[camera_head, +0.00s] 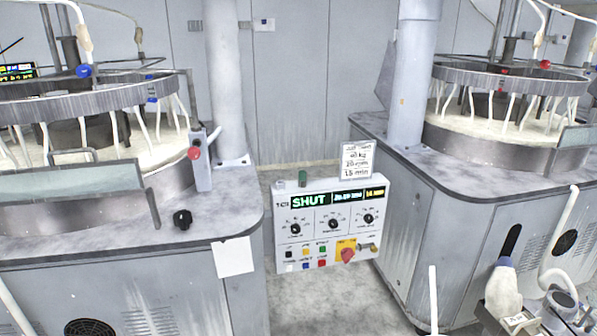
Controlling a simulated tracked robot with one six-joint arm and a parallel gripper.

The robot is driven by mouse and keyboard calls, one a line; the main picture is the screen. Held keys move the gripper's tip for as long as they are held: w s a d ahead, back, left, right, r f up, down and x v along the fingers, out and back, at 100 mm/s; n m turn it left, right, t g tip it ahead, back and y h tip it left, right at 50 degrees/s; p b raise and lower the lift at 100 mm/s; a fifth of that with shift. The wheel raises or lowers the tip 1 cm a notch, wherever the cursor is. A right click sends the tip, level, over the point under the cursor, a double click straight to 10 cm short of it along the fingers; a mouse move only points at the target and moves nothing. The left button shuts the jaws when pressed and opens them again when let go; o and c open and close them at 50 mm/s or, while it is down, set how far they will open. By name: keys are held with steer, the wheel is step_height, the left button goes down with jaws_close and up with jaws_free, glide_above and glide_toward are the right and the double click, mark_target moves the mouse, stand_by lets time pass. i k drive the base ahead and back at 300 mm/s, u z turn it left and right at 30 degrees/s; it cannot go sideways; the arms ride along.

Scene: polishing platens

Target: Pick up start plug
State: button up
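No part is plainly marked as the start plug. A small green cylinder (303,178) stands upright on the top edge of the white control box (283,240), left of a paper card. A black knob-like piece (182,219) sits on the grey top of the left machine, near its front edge. I cannot tell which of these, if either, is the plug. The box front has a lit display reading SHUT (309,201), three black dials, several coloured buttons and a red rotary switch (347,254) on a yellow plate. I do not see my gripper.
Polishing machines stand at left (100,240) and right (480,215); the control box is between them. A red-buttoned post (201,165) rises from the left machine. White hoses and a bracket (508,316) crowd the lower right. Open floor (325,300) shows below the box.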

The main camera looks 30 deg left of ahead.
mark_target(302, 174)
steer(key=u, duration=0.25)
steer(key=i, duration=0.85)
steer(key=u, duration=0.75)
steer(key=i, duration=0.55)
steer(key=u, duration=0.7)
steer(key=i, duration=0.85)
steer(key=u, duration=0.45)
